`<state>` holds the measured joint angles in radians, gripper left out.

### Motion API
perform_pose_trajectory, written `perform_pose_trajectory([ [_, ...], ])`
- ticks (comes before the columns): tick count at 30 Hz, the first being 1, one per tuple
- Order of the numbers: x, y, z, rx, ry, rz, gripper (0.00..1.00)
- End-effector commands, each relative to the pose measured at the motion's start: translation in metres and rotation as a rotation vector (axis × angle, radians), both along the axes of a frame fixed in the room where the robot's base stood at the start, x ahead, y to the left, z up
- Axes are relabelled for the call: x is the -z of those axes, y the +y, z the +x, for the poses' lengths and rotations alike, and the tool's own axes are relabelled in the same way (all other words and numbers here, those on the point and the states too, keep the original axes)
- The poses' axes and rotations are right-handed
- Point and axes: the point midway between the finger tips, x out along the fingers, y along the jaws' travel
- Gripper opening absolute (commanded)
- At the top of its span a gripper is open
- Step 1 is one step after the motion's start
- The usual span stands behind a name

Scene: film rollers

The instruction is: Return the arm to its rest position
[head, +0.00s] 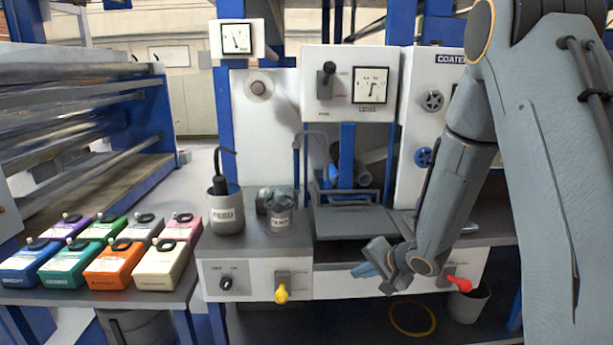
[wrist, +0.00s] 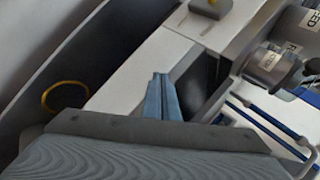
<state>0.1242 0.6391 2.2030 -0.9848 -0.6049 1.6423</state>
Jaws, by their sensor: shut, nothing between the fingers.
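My gripper (head: 366,270) hangs at the end of my grey arm in front of the machine's white front panel, in the right half of the head view. Its blue fingers are together with nothing between them. In the wrist view the closed fingers (wrist: 162,98) point over the edge of the white panel. My arm comes down from the upper right and hides part of the machine's right side. I cannot tell whether the fingertips touch the panel.
A yellow lever (head: 281,293) and a red lever (head: 459,283) stick out from the front panel. The FEED pot (head: 226,214) and a second labelled pot (head: 279,221) stand on the ledge. Several coloured boxes (head: 110,265) fill the left table. A yellow ring (head: 412,318) lies below.

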Motion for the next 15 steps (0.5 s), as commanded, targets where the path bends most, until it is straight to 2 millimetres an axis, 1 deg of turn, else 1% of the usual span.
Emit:
perform_pose_trajectory([
  [1, -0.013, -0.012, -0.005, -0.003, -0.012, -0.101, 0.0],
  [2, -0.018, -0.02, -0.009, -0.006, -0.014, -0.164, 0.0],
  [4, -0.029, -0.039, -0.024, -0.022, 0.003, -0.306, 0.0],
  [6, -0.04, -0.054, -0.046, -0.053, 0.041, -0.43, 0.0],
  [8, -0.049, -0.064, -0.068, -0.089, 0.086, -0.521, 0.0],
  [11, -0.063, -0.075, -0.113, -0.174, 0.183, -0.637, 0.0],
  [12, -0.068, -0.077, -0.133, -0.217, 0.225, -0.67, 0.0],
  [14, -0.075, -0.076, -0.164, -0.287, 0.287, -0.701, 0.0],
  [15, -0.08, -0.074, -0.184, -0.336, 0.326, -0.713, 0.0],
])
